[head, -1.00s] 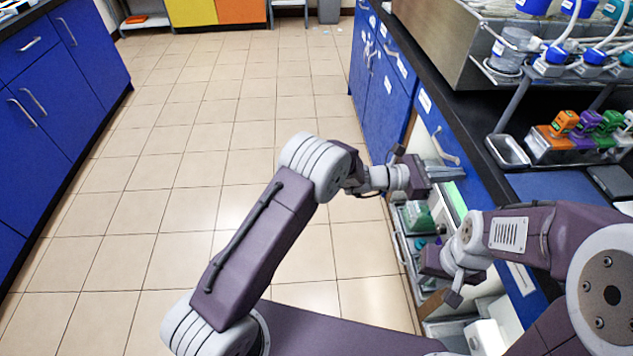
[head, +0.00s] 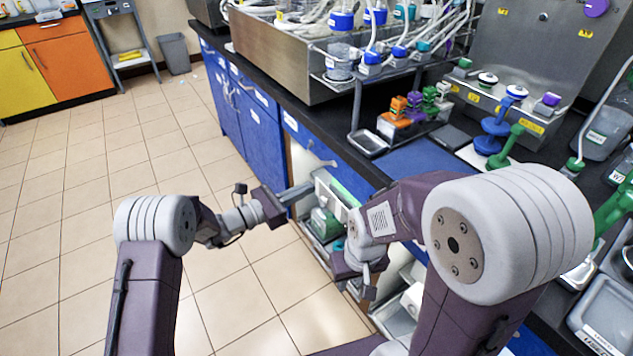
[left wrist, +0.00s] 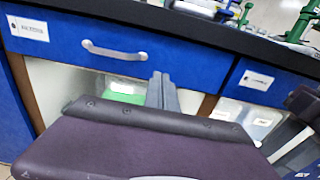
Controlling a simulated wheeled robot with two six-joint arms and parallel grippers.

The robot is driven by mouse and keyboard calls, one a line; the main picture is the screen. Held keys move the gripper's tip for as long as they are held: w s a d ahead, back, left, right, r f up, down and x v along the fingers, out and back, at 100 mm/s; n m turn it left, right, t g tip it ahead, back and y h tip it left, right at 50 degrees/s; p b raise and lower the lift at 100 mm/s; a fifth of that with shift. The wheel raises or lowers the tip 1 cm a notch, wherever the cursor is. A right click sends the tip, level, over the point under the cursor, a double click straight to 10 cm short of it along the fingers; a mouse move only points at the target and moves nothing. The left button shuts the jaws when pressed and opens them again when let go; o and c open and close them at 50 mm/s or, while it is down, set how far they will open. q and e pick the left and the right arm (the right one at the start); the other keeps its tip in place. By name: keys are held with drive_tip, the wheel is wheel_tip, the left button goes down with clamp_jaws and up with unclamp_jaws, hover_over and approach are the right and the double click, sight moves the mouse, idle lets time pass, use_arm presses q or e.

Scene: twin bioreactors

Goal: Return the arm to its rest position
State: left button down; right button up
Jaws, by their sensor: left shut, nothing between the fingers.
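My left gripper (head: 300,190) reaches in from the left in the head view, in front of the blue drawer fronts of the bench. Its two fingers lie together, shut and empty; they also show side by side in the left wrist view (left wrist: 162,92), pointing at the open cupboard below a drawer. My right gripper (head: 358,280) hangs lower, beside the open shelf space under the bench. Its fingers are small and partly hidden, so its opening is unclear. Neither gripper visibly holds anything.
The black bench top (head: 300,100) carries a rack with blue-capped bottles, a blue mat (head: 418,163) and several coloured clips (head: 400,112). A blue drawer with a handle (left wrist: 115,50) is close to my left gripper. Open tiled floor (head: 70,200) lies to the left.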

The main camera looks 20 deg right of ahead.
use_arm(q)
drive_tip(key=v, duration=0.4)
drive_tip(key=shift+a, duration=0.1)
